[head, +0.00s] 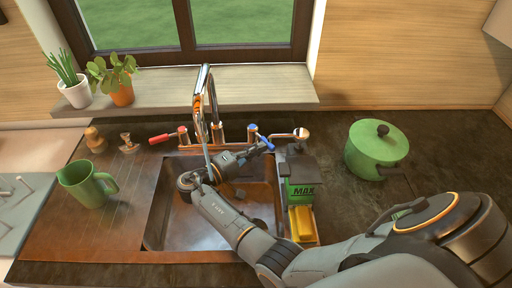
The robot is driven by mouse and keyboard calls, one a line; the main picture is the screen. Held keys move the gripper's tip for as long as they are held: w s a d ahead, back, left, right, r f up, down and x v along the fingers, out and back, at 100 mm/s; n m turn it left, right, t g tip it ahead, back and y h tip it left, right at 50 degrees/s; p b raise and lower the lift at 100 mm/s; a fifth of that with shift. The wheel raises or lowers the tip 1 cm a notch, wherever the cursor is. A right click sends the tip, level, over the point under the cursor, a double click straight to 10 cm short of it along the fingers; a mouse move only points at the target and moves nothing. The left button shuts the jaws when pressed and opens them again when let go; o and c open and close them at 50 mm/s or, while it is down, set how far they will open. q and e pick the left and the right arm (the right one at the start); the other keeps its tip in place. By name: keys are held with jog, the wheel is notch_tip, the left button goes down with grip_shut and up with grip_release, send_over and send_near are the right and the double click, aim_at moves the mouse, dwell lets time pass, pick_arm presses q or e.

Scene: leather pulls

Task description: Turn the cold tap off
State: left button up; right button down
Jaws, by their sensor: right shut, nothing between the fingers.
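The chrome tap (205,95) stands behind the sink. A thin pale stream of water (207,155) falls from its spout. The cold handle with the blue grip (268,145) is on the right and points forward and to the right. The hot handle with the red grip (160,138) is on the left and points left. My right arm reaches across the sink from the lower right and bends back. My right gripper (258,150) is shut and empty, close beside the blue grip. I cannot tell whether they touch. My left gripper is out of view.
The copper sink (160,228) lies below my right arm. A dark caddy with a green box (301,190) and a yellow sponge (302,224) stands at its right edge. A green pot (376,150) is farther right.

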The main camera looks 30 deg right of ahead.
aim_at(268, 144)
jog(key=d+n+t+p, duration=0.1)
jog(key=t, duration=0.1)
jog(key=d+n+t+y+p, duration=0.1)
jog(key=t, duration=0.1)
jog(key=d+n+t+p, duration=0.1)
jog(key=t, duration=0.1)
jog(key=shift+s+d+r+n+y, duration=0.1)
jog(key=shift+s+n+y, duration=0.2)
jog(key=shift+s+n, duration=0.1)
jog(key=shift+d+b, duration=0.3)
jog(key=shift+d, duration=0.15)
jog(key=shift+w+d+b, duration=0.1)
jog(key=shift+d+b, duration=0.2)
jog(key=shift+d, duration=0.2)
